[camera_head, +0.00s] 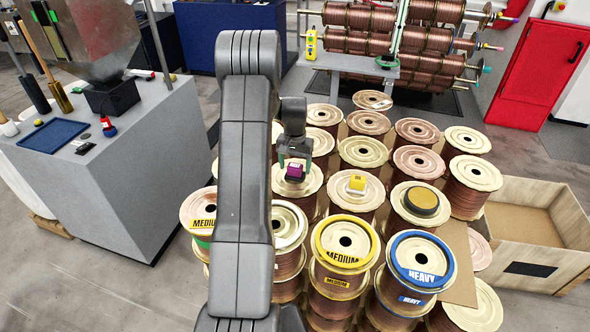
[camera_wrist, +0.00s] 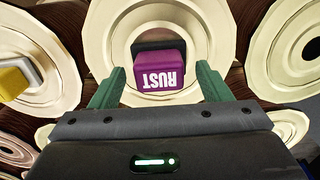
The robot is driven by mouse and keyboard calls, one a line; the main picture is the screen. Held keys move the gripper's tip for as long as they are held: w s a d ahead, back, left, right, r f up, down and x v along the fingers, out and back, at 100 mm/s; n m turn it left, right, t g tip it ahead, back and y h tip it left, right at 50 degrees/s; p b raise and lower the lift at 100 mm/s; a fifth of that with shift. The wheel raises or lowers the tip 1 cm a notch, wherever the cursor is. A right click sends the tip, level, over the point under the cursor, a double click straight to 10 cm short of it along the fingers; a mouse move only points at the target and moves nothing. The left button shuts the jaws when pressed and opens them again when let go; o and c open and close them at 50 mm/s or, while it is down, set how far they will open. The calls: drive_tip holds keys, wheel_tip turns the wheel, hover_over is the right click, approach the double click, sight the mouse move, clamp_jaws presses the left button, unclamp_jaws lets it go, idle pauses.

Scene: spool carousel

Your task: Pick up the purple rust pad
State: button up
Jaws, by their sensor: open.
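The purple rust pad (camera_head: 295,171) is a small block marked RUST, sitting on the pale top of a copper spool (camera_head: 309,184). In the wrist view the purple rust pad (camera_wrist: 160,72) shows its label upside down, with a dark part behind it. My gripper (camera_head: 294,166) is over that spool top. Its two green fingers are apart, one on each side of the pad in the wrist view (camera_wrist: 158,85), with a gap on both sides. The gripper is open and empty. The spool's hub is partly hidden behind the pad.
Several copper spools stand close around. Spools with yellow and blue rims stand in front. A grey counter (camera_head: 150,185) is at left, an open wooden crate (camera_head: 573,262) at right.

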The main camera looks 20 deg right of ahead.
sight(295, 165)
drive_tip(key=shift+s+f, duration=0.1)
drive_tip(key=shift+f, duration=0.45)
drive_tip(key=c, duration=1.1)
wheel_tip(295, 165, up, 10)
drive_tip(key=shift+r+b, duration=0.1)
drive_tip(key=shift+b, duration=0.8)
drive_tip(key=o, duration=0.4)
drive_tip(key=shift+c, duration=1.3)
drive_tip(key=shift+a, duration=0.1)
